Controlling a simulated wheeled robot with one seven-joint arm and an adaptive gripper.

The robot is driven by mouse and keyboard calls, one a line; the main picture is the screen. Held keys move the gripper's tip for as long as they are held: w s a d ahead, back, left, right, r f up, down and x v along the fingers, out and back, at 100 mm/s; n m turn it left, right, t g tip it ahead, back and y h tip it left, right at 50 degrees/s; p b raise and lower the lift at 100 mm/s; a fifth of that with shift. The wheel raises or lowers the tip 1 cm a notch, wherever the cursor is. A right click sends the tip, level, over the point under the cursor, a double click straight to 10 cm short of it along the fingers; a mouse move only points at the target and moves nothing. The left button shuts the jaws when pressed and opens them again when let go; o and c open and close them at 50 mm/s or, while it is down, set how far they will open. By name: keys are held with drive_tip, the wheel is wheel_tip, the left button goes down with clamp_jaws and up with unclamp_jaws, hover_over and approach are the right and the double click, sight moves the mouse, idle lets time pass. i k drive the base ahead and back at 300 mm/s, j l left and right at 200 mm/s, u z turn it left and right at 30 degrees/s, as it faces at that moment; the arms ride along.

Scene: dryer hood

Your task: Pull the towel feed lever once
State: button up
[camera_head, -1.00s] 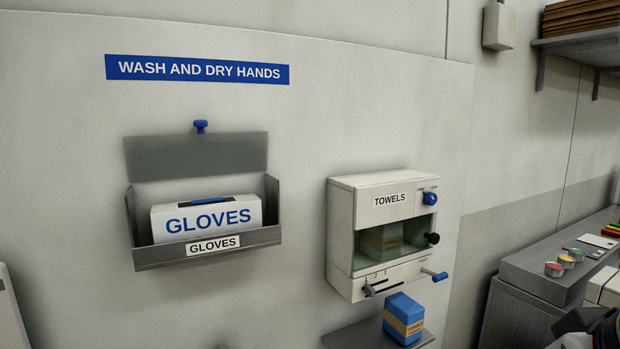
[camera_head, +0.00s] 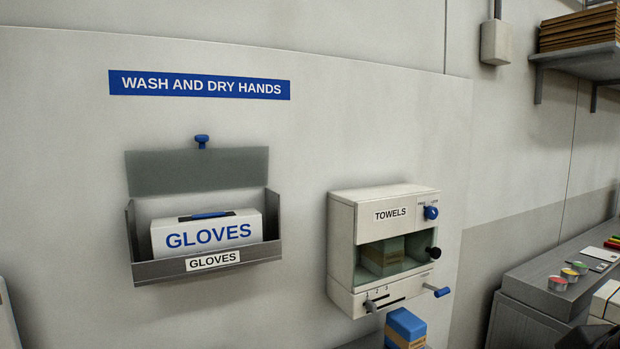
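The white towel dispenser (camera_head: 345,255), marked TOWELS, hangs on the wall right of centre. A lever with a blue grip (camera_head: 438,291) sticks out at its lower right side; its small label is unreadable. A blue knob (camera_head: 431,213) sits at the upper right and a black knob (camera_head: 433,253) below it. A grey slider (camera_head: 371,306) stands near the left end of a numbered slot. My gripper's fingers are not visible; only a dark shape, possibly part of my arm, shows at the bottom right corner.
A blue and tan pack (camera_head: 405,328) stands below the dispenser, cut by the frame's edge. An open glove holder (camera_head: 205,268) with a gloves box (camera_head: 207,235) hangs at left. A grey counter (camera_head: 545,285) with small items is at right. The air before the dispenser looks clear.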

sight(438, 293)
drive_tip(key=i+l+z, duration=0.2)
drive_tip(key=l, duration=0.25)
drive_tip(key=i+l+z, duration=0.2)
drive_tip(key=l, duration=0.2)
drive_tip(key=i+l+z, duration=0.2)
drive_tip(key=i+l, duration=0.1)
drive_tip(key=l, duration=0.05)
